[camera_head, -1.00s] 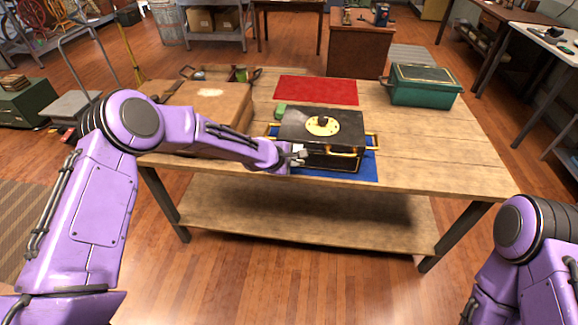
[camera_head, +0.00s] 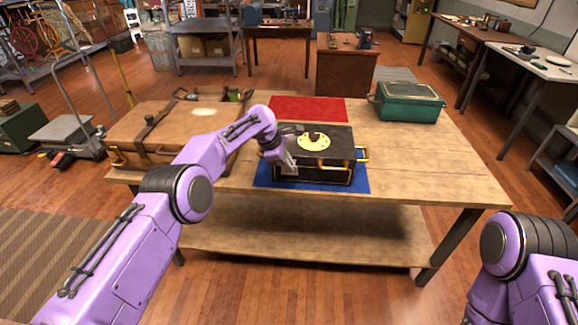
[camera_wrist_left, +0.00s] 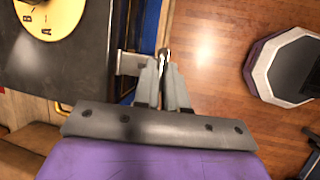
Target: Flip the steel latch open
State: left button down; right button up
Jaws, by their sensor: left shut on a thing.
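A black box (camera_head: 340,146) with brass trim and a round yellow dial (camera_head: 314,142) on its lid stands on a blue mat (camera_head: 262,180). The box top also shows in the left wrist view (camera_wrist_left: 75,55). My left gripper (camera_head: 291,166) is at the left part of the box's front face. In the left wrist view its fingers (camera_wrist_left: 163,75) are shut on the steel latch (camera_wrist_left: 131,63), a small grey metal piece sticking out from the box's edge. The fingers hide part of the latch. My right gripper is out of view.
A brown suitcase (camera_head: 150,128) lies at the table's left. A red mat (camera_head: 308,108) and a green case (camera_head: 410,108) are behind and to the right. The table's right part (camera_head: 430,165) is clear.

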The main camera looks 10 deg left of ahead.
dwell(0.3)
pick_arm(q)
jog(key=c, duration=1.2)
grip_release()
jog(key=b+v, duration=0.1)
jog(key=v, duration=0.9)
jog(key=shift+a+r+b, duration=0.15)
jog(key=shift+r+b, duration=0.1)
jog(key=shift+b, duration=0.1)
